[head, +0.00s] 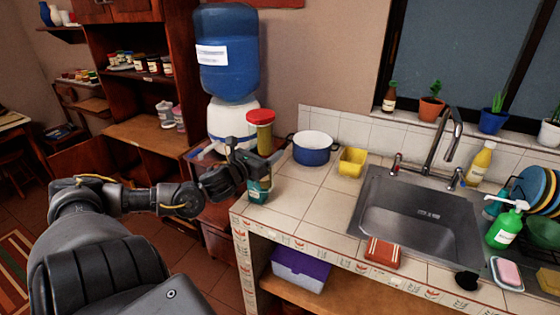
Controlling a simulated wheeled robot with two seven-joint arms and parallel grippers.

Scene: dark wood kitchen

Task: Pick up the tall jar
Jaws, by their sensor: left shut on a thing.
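The tall jar (263,136) has a red lid and a yellowish body. It is upright at the left end of the tiled counter, in front of the blue water dispenser. My left gripper (254,165) is shut on it, with the fingers covering its middle. A teal part with a label (259,190) shows just below the fingers; I cannot tell whether it belongs to the jar or is a separate container. Whether the jar's base touches the counter is hidden. My right gripper is not in view.
A blue pot (312,152) and a yellow container (352,161) stand right of the jar. The sink (415,215) and its faucet (442,140) are further right. The water dispenser (227,60) stands close behind. Counter tiles (300,205) before the pot are clear.

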